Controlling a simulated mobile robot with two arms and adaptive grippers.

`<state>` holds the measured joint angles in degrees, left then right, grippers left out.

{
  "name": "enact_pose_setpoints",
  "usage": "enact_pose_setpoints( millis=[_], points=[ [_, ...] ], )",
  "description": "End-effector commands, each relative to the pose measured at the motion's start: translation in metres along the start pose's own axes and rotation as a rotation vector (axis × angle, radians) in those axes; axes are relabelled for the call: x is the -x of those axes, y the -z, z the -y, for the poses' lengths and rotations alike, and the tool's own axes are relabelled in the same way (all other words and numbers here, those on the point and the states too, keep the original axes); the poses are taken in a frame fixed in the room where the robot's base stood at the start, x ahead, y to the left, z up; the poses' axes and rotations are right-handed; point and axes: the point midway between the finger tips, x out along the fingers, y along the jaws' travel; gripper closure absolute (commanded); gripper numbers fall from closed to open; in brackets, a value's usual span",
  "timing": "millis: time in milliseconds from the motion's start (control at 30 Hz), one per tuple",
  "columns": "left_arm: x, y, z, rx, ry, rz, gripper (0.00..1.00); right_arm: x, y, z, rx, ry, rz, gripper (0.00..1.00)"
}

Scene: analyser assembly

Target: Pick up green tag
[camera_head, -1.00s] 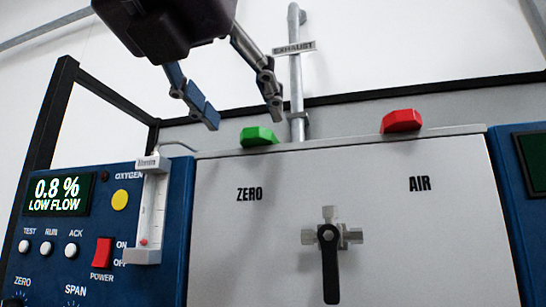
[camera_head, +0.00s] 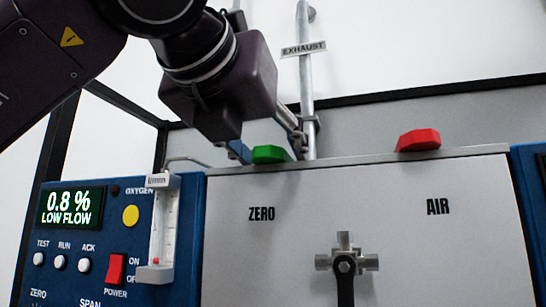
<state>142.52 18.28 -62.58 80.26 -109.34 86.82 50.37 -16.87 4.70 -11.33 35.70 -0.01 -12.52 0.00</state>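The green tag (camera_head: 272,154) lies on the top edge of the grey panel (camera_head: 385,205), above the word ZERO. My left gripper (camera_head: 268,150) is directly behind and above it, pointing down. Its fingers are spread, with a blue-padded one to the left of the tag and a grey one to the right. The fingertips are partly hidden by the tag and the panel edge, and I see no clear contact. My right gripper is not in view.
A red tag (camera_head: 418,140) sits farther right on the same panel edge, above AIR. The exhaust pipe (camera_head: 306,75) rises close behind my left gripper. A flow meter (camera_head: 163,230) and a blue instrument panel (camera_head: 125,215) are at left. A valve (camera_head: 345,263) is below.

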Motion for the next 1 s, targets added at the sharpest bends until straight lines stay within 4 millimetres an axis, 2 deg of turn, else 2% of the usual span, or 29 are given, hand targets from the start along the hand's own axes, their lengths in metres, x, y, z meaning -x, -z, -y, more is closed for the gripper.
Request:
enact_pose_setpoints(
  millis=[33,333,767,867,1000],
  points=[
    [0.0,0.0,0.0,0.0,0.0,0.0,0.57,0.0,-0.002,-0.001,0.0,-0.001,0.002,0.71],
    [0.0,0.0,0.0,0.0,0.0,-0.001,0.9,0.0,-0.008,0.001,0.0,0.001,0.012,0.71],
    [0.001,-0.007,0.001,0.001,0.0,0.0,0.9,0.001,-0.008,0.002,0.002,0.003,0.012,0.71],
    [0.003,-0.016,0.001,0.001,0.001,0.0,0.9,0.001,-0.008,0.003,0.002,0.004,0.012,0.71],
    [0.006,-0.039,0.001,0.004,0.001,0.001,0.9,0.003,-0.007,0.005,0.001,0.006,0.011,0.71]
  ],
)
